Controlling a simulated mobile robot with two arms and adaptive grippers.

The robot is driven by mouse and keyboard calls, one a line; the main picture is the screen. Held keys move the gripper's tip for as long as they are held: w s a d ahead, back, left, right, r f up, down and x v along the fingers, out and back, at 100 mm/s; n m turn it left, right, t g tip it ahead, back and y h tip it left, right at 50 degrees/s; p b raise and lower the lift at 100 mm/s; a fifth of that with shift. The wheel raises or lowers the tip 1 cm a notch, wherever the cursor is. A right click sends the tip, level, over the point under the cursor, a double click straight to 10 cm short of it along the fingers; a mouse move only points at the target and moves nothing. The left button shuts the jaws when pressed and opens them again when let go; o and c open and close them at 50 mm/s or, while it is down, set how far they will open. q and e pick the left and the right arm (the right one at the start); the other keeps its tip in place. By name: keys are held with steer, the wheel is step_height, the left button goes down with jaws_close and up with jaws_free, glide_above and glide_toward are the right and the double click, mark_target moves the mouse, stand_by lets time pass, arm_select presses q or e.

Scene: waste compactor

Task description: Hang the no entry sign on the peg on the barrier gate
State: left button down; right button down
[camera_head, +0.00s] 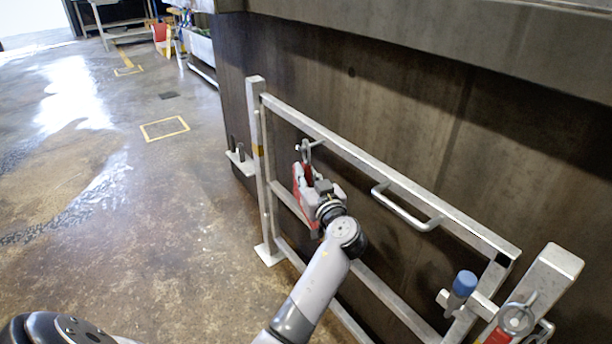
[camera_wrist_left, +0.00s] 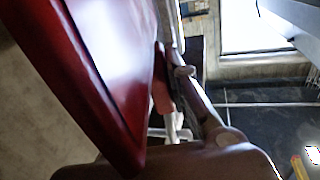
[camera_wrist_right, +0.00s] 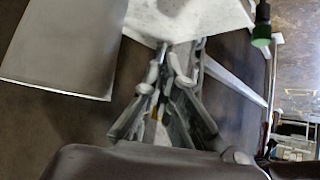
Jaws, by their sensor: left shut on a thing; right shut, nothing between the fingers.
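The no entry sign (camera_head: 299,184) shows as a narrow red and white shape, seen nearly edge-on, in front of the barrier gate (camera_head: 380,168). My left gripper (camera_head: 308,183) is shut on it, just below the gate's top rail. A small metal loop or hook (camera_head: 309,147) shows right above the sign by the rail. I cannot tell whether it is the peg or part of the sign, or whether the two touch. In the left wrist view the sign's red face (camera_wrist_left: 95,60) fills the left side. My right gripper (camera_wrist_right: 160,85) is shut and empty in the right wrist view.
A handle (camera_head: 405,208) sticks out from the gate's top rail. A blue-capped post (camera_head: 462,288) and a metal ring (camera_head: 516,318) are at the gate's right end. A dark wall (camera_head: 400,110) stands close behind. The floor (camera_head: 120,220) to the left is open.

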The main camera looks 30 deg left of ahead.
arm_select(q)
steer(key=shift+w+f+b, duration=0.15)
steer(key=shift+f+b, duration=0.05)
steer(key=shift+b, duration=0.3)
arm_select(e)
steer(key=w+a+r+t+y, duration=0.1)
steer(key=w+a+r+t, duration=0.1)
steer(key=w+r+t, duration=0.1)
steer(key=shift+w+r+t, duration=0.4)
steer(key=shift+w+r, duration=0.3)
steer(key=shift+r, duration=0.4)
steer(key=shift+s+f, duration=0.15)
steer(key=shift+f, duration=0.05)
arm_select(q)
steer(key=c, duration=1.5)
jaws_free()
arm_select(e)
steer(key=shift+f, duration=0.1)
arm_select(q)
steer(key=shift+o, duration=0.2)
arm_select(e)
steer(key=shift+d, duration=0.1)
